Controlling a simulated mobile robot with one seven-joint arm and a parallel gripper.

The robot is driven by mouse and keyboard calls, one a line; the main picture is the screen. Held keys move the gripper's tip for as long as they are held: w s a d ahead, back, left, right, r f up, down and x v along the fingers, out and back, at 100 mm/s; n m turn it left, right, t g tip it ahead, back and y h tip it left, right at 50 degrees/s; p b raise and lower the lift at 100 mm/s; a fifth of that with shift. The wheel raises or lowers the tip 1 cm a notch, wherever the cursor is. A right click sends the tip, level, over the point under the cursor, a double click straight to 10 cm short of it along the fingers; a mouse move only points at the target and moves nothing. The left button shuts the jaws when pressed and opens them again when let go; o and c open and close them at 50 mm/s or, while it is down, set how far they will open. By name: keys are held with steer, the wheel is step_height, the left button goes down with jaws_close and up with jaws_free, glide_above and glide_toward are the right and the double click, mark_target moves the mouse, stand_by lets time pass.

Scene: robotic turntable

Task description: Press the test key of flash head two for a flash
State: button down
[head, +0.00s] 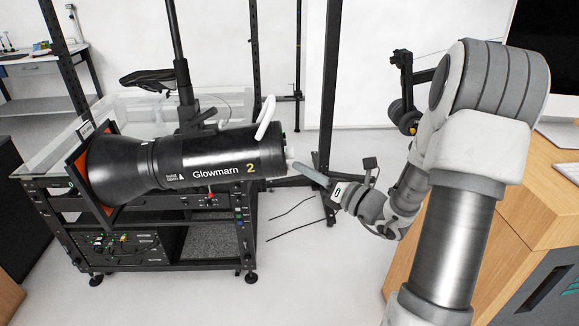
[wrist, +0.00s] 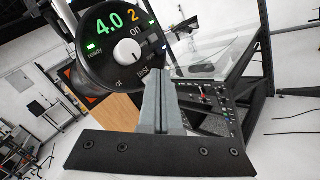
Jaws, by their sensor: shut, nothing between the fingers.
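Flash head two, a black cylinder marked "Glowmarn 2" (head: 215,152), lies horizontally above the black rack in the head view. Its round rear panel (wrist: 104,58) fills the upper left of the wrist view. It shows a green 4.0, an orange 2, a white knob (wrist: 127,51), a lit green "ready" light (wrist: 91,46) and the labels "on" and "test" (wrist: 144,72). My gripper (head: 297,165) is shut and empty, its tips close to the rear panel. In the wrist view the fingertips (wrist: 157,70) are just right of the test label. Whether they touch the test key cannot be told.
A glass-topped black rack (head: 160,235) with gear stands under the flash head. A white handle (head: 265,117) rises from the head's top rear. A wooden cabinet (head: 520,185) stands at the right. Black upright posts (head: 328,100) stand behind; thin cables lie on the floor.

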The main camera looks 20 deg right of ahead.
steer(key=shift+w+a, duration=0.1)
steer(key=shift+a, duration=0.25)
stand_by(0.6)
steer(key=shift+d, duration=0.1)
steer(key=shift+s+d+p, duration=0.2)
steer(key=shift+d+p, duration=0.1)
steer(key=shift+d, duration=0.35)
steer(key=d, duration=0.1)
steer(key=s+d+p, duration=0.1)
steer(key=d, duration=0.2)
steer(key=shift+s+d+r, duration=0.2)
steer(key=shift+d+r, duration=0.1)
steer(key=shift+d, duration=0.1)
stand_by(0.5)
